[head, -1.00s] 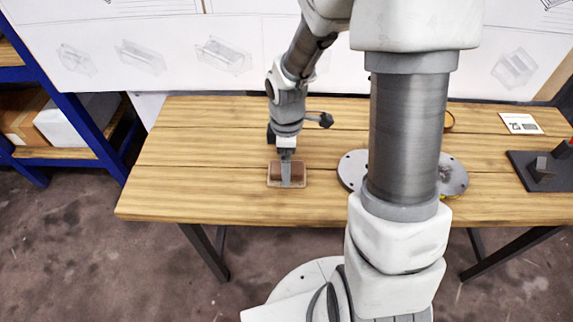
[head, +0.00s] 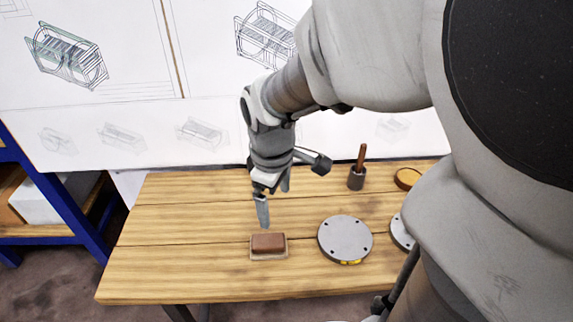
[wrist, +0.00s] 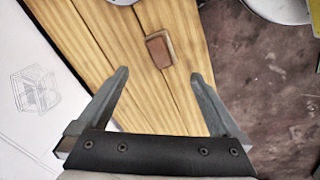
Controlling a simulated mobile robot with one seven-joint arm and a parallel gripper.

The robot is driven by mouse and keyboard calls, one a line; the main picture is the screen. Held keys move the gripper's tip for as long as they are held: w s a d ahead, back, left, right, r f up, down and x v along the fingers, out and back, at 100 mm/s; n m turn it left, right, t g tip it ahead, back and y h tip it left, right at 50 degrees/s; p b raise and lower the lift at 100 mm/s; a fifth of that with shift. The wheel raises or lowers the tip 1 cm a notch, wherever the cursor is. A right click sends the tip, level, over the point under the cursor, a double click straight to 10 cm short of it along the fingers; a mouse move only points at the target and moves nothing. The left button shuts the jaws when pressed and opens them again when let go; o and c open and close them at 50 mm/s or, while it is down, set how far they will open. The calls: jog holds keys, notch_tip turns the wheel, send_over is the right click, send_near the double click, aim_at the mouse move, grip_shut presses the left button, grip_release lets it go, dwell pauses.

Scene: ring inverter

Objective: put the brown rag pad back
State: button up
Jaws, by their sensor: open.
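The brown rag pad (head: 268,242) lies in a shallow, light-rimmed tray (head: 268,258) near the front of the wooden table. It looks flat and seated inside the rim. My gripper (head: 265,211) is raised above and behind the pad, apart from it. In the wrist view the pad (wrist: 159,50) shows beyond the tips of my open gripper (wrist: 160,76), with nothing between the fingers.
A round grey metal disc (head: 345,240) lies right of the tray, with a second disc (head: 402,232) partly hidden by my arm. A dark cup with a brown handle (head: 357,170) and a yellow-rimmed round item (head: 407,178) stand behind. The table's left part (head: 170,235) is clear.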

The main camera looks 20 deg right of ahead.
jog(key=s+r+m+t, duration=0.4)
jog(key=s+r+m, duration=0.5)
jog(key=s+r, duration=0.1)
notch_tip(320, 180, up, 13)
jog(key=p, duration=1.3)
jog(key=shift+w+a+r+y, duration=0.2)
jog(key=shift+w+a+y, duration=0.1)
